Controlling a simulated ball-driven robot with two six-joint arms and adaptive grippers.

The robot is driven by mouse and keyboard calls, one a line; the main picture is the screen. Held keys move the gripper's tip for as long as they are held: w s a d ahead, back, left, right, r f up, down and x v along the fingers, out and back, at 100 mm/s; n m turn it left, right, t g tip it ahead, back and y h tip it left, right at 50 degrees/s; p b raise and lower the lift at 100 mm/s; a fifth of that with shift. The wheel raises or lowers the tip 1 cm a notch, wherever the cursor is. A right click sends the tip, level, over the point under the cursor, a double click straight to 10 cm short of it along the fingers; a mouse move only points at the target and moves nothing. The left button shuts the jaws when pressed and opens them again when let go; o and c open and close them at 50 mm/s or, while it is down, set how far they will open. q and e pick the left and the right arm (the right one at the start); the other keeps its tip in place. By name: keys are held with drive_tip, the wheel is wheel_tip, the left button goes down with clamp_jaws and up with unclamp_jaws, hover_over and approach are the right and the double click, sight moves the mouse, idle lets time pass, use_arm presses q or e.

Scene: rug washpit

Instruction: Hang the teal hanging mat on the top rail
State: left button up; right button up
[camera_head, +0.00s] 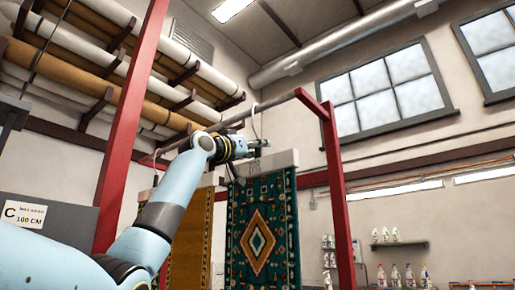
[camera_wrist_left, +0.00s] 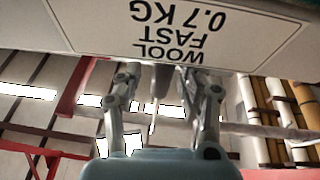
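The teal hanging mat (camera_head: 277,232) has an orange and cream diamond and hangs upright below a pale header bar (camera_head: 284,160). My left gripper (camera_head: 262,147) is just above that bar. In the left wrist view the bar's labelled face (camera_wrist_left: 165,25) is close and upside down, and my left fingers (camera_wrist_left: 163,85) stand either side of a grey piece by it. They seem shut on it, though the bar partly hides the tips. A pale curved hook (camera_head: 255,121) rises above the gripper and overlaps the top rail (camera_head: 277,102); contact is unclear. My right gripper is not in view.
A red post (camera_head: 335,195) stands right of the mat and another red post (camera_head: 131,125) at the left. A brown-gold mat (camera_head: 190,240) hangs behind, left of the teal one. Rolled rugs (camera_head: 165,85) fill a wall rack. Shelves with bottles (camera_head: 395,235) are at the right.

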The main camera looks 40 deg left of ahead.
use_arm(q)
drive_tip(key=shift+f, duration=0.15)
drive_tip(key=shift+s+a+f, duration=0.1)
drive_tip(key=shift+s, duration=0.2)
drive_tip(key=v, duration=1.1)
drive_tip(key=shift+s, duration=0.15)
